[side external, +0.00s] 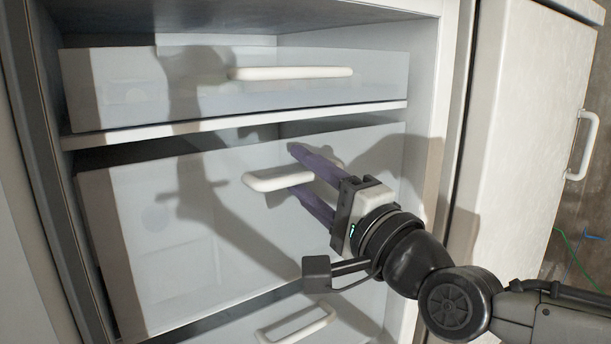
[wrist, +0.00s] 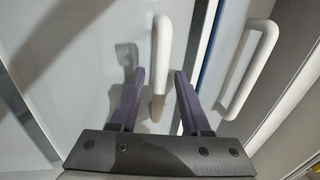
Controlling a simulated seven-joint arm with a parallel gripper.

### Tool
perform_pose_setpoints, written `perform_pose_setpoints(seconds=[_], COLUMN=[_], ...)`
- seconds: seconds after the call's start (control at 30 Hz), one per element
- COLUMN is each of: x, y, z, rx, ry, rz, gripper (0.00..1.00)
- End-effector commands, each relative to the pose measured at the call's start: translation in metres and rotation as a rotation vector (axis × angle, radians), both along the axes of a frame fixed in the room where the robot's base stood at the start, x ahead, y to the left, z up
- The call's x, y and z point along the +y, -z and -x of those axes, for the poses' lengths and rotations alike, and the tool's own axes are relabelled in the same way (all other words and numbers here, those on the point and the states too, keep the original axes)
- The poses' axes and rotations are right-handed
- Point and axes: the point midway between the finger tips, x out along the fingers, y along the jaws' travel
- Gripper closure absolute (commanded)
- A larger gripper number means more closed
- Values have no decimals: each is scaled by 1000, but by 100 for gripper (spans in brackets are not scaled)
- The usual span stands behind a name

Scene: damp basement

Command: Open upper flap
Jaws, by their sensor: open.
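The upper flap (side external: 200,92) is a pale, translucent panel at the top of the open white cabinet. It looks closed, with a white horizontal bar handle (side external: 290,73). Below a shelf edge is a larger middle drawer front (side external: 235,235) with its own white handle (side external: 278,178). My gripper (side external: 291,168) is at this middle handle, its purple fingers open, one above and one below the bar. In the wrist view, a white handle (wrist: 160,50) stands between the open fingers (wrist: 159,72), with gaps visible on both sides. I cannot tell whether the fingertips touch the panel.
A lower drawer handle (side external: 297,325) shows at the bottom. Another white handle (wrist: 250,70) is right of my gripper in the wrist view. The open cabinet door (side external: 525,110) stands at the right; the white shelf edge (side external: 235,125) separates upper flap and middle drawer.

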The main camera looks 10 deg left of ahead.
Motion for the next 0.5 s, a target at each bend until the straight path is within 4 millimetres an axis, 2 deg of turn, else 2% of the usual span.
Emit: perform_pose_setpoints(seconds=[0.07, 0.3, 0.5], x=[0, 0, 0], y=[0, 0, 0], z=[0, 0, 0], rx=[0, 1, 1], ry=[0, 0, 0], rz=[0, 1, 1], gripper=[55, 98, 100])
